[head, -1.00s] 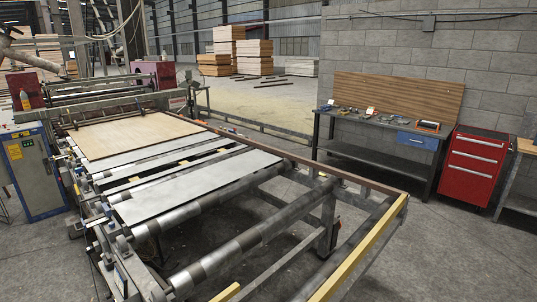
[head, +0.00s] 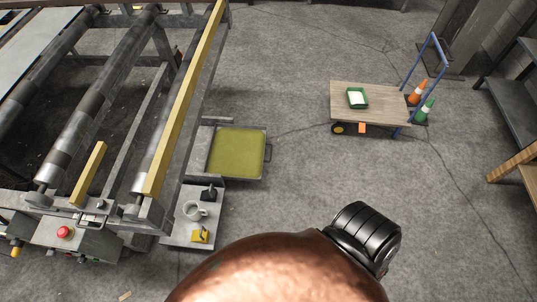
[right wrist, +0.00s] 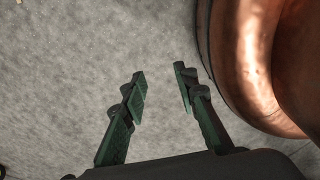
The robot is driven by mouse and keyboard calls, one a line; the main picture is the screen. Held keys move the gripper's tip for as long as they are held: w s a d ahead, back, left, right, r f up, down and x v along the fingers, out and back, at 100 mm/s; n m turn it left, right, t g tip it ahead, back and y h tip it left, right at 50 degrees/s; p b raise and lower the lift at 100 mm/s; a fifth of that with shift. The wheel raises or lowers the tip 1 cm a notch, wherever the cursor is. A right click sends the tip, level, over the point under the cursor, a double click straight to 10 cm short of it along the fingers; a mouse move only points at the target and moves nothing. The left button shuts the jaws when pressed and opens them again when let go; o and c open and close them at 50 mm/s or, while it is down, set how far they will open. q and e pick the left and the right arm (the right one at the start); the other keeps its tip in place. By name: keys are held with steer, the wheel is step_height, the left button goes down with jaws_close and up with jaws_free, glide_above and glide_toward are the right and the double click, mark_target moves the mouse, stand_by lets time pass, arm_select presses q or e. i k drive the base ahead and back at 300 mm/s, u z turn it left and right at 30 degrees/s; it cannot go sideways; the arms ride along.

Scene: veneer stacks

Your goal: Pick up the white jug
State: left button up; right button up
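A small white jug (head: 194,210) with a handle stands on a grey shelf (head: 178,238) at the end of the roller machine, left of centre and low in the head view. A dark object (head: 209,194) is just behind it and a yellow object (head: 200,236) just in front. My right gripper (right wrist: 160,78) shows in the right wrist view with its two green fingers apart and nothing between them, over bare grey floor. The jug is not in that wrist view. My left gripper is not in view.
A yellow-green tray (head: 237,153) is beside the machine, behind the jug. The floor between is open.

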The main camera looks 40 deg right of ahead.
mark_target(190, 209)
steer(key=z, duration=0.05)
steer(key=k, duration=0.9)
steer(key=z, duration=1.1)
